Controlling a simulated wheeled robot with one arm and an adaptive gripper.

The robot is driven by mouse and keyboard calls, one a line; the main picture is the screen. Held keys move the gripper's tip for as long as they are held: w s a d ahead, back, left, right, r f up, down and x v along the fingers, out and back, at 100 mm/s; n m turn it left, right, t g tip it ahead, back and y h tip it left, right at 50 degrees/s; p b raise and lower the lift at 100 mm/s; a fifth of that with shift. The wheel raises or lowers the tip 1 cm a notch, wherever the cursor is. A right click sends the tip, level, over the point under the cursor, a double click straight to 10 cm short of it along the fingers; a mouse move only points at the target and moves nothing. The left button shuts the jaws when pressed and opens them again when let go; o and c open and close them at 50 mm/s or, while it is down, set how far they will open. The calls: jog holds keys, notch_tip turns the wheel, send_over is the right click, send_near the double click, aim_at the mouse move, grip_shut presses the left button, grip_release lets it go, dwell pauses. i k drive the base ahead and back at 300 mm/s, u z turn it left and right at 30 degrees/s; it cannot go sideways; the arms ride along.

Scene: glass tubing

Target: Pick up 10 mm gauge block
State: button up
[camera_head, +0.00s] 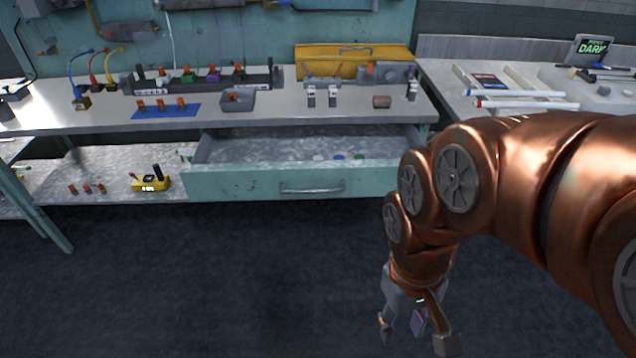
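I cannot pick out the 10 mm gauge block for certain at this size. Two small pale upright pieces, the left one (311,95) and the right one (333,95), stand near the bench's front edge; their labels are unreadable. My gripper (414,337) hangs low over the dark floor at the lower right, away from the bench. Its fingers are spread apart. A small purple piece (418,322) shows between them; I cannot tell whether it belongs to the gripper.
The workbench (60,122) carries a blue mat (182,111), a grey tray (238,101), a yellow toolbox (350,60) and a brown cylinder (382,102). A drawer (250,184) stands open below, with small items inside. White tubes (520,95) lie on the right table. The floor is clear.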

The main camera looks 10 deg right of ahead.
aim_at(412, 87)
jog(key=z, duration=1.9)
jog(key=i, duration=2.2)
jog(key=u, duration=3.9)
